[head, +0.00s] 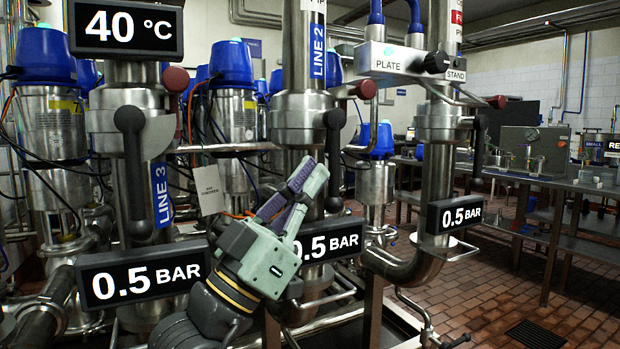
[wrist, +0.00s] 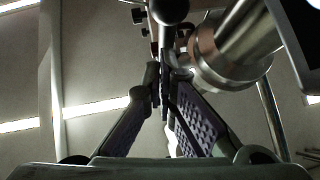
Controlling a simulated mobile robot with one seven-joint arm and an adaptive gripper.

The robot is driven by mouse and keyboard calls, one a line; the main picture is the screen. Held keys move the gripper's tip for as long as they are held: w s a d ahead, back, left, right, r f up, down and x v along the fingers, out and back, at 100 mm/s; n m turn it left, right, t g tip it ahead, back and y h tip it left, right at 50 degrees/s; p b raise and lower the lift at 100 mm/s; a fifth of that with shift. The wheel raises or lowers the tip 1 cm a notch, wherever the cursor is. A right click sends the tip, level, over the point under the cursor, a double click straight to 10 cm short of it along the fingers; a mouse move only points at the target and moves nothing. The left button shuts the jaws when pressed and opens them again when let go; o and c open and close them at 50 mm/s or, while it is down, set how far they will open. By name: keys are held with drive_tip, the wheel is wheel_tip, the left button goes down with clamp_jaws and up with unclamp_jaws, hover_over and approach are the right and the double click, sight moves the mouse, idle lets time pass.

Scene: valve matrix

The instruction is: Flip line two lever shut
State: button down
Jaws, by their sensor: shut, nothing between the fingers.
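The line two pipe carries a blue LINE 2 label (head: 318,52) in the head view. Its steel valve body (head: 298,112) sits below the label. The black lever (head: 334,150) hangs straight down on the right front of that valve. My gripper (head: 312,172) is shut and empty, its fingers pointing up and right, with the tips just left of the lever in the picture. I cannot tell whether they touch it. In the wrist view, my gripper (wrist: 163,85) shows its fingers together below a dark round-ended part that may be the lever (wrist: 170,10).
The line 3 lever (head: 131,160) hangs down at the left, and another black lever (head: 479,148) hangs at the right. Pressure displays stand at left (head: 143,279), middle (head: 330,242) and right (head: 454,213). A red knob (head: 366,90) juts out near the line two lever. Brick floor (head: 480,300) lies clear at right.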

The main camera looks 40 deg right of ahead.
drive_tip(key=shift+d+f, duration=0.1)
idle(0.3)
drive_tip(key=shift+d+f+t+h, duration=0.1)
drive_tip(key=shift+d+t+h, duration=0.05)
drive_tip(key=shift+t+h, duration=0.2)
